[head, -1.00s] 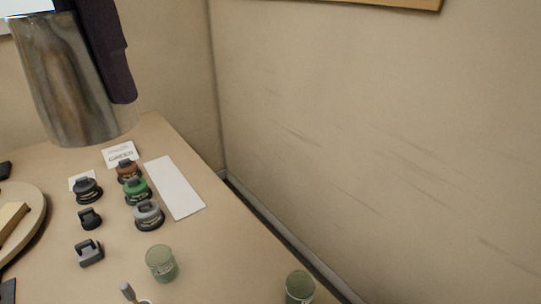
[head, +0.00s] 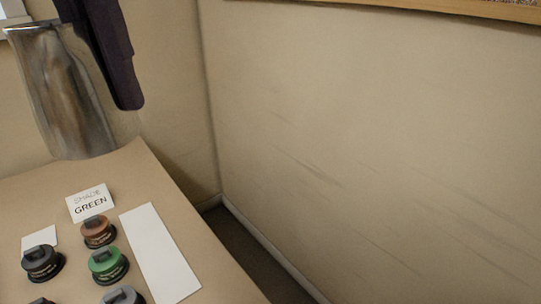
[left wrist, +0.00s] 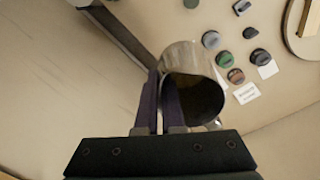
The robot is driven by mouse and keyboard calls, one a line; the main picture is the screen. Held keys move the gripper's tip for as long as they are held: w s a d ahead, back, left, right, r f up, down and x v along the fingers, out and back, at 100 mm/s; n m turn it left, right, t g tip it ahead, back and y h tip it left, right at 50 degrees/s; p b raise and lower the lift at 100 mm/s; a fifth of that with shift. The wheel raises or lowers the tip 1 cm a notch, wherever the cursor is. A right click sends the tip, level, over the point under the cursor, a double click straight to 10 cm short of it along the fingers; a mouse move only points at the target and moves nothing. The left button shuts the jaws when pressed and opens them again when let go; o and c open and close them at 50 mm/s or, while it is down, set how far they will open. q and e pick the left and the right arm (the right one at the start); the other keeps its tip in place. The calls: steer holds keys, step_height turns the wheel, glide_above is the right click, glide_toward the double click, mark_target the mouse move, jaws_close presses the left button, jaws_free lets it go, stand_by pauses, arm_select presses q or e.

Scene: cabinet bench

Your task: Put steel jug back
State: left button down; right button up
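The steel jug (head: 62,90) is a tall, shiny metal vessel at the upper left of the head view, apparently held up in the air with the bench behind and below it. It also shows in the left wrist view (left wrist: 192,62), where I look into its dark open mouth. My left gripper (left wrist: 160,82) has its two dark purple fingers close together at the jug's rim, seemingly with the wall between them. In the head view one finger of the left gripper (head: 122,88) hangs at the jug's right side. My right gripper is not in view.
On the bench (head: 150,172) stand a "SHADE GREEN" card (head: 90,203), a brown-topped pot (head: 97,232), a green-topped pot (head: 108,264), a black pot (head: 43,262) and a bare white strip (head: 160,255). The wall (head: 360,150) bounds the right. A round board (left wrist: 303,35) lies farther off.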

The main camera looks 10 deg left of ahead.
arm_select(q)
steer(key=f+n, duration=0.1)
steer(key=f+n+b, duration=0.1)
steer(key=n, duration=0.1)
steer(key=shift+w+d+f, duration=0.1)
steer(key=shift+d+f, duration=0.05)
steer(key=shift+d, duration=0.05)
arm_select(e)
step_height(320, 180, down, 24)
steer(key=b, duration=2.2)
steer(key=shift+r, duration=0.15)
arm_select(q)
steer(key=shift+s+d+f+m+g+y+b, duration=0.25)
steer(key=shift+d+f+m, duration=0.7)
steer(key=shift+f+m, duration=4.8)
steer(key=shift+d+f+m+g+y+b, duration=0.25)
steer(key=shift+d+f+m, duration=1.5)
steer(key=shift+f, duration=7.15)
steer(key=shift+s+d+f+m+b, duration=0.15)
steer(key=shift+f+m+b, duration=0.25)
steer(key=shift+f+m, duration=5.7)
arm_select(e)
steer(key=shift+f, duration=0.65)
arm_select(q)
step_height(320, 180, down, 2)
steer(key=shift+f+n, duration=0.25)
steer(key=shift+n, duration=0.95)
